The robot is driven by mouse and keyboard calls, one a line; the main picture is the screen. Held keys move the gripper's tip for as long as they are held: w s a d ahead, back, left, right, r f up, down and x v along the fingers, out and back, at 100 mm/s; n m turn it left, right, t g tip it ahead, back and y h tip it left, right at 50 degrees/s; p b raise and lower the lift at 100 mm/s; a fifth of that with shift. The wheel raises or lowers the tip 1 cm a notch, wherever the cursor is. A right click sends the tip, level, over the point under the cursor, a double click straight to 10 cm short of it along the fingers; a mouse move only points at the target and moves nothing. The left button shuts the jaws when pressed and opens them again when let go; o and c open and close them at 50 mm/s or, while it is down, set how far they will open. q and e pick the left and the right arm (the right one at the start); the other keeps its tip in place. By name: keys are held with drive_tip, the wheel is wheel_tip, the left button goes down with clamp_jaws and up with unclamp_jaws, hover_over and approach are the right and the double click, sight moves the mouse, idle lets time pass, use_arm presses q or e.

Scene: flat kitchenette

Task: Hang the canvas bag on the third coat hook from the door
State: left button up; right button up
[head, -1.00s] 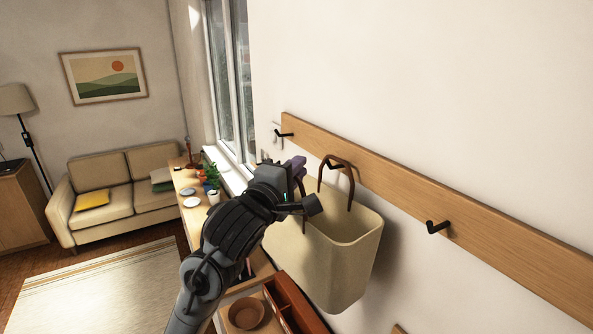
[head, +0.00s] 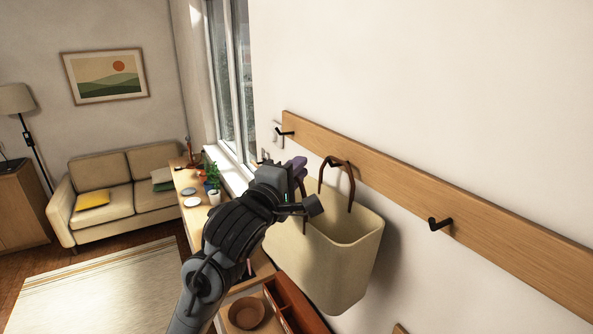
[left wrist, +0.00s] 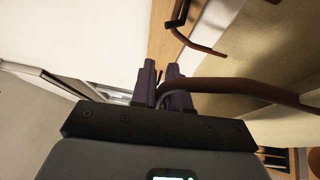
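The cream canvas bag (head: 340,262) is upright and open-topped against the wall below the wooden hook rail (head: 385,190). Its brown far handle (head: 351,190) arches up at a black hook (head: 333,163); I cannot tell whether it rests on it. My left gripper (head: 299,168) is at the near handle (head: 304,222). In the left wrist view, the near handle (left wrist: 235,86) runs between the purple fingers (left wrist: 160,88), which are closed on it. Other black hooks show at the rail's far end (head: 284,133) and to the right (head: 438,225). My right gripper and the door are out of view.
A long counter (head: 188,180) with plants and dishes runs beneath the window. A sofa (head: 120,195) stands at the back left. The wall above the rail is clear.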

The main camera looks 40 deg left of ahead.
use_arm(q)
drive_tip(key=o, duration=0.5)
drive_tip(key=shift+s, duration=0.1)
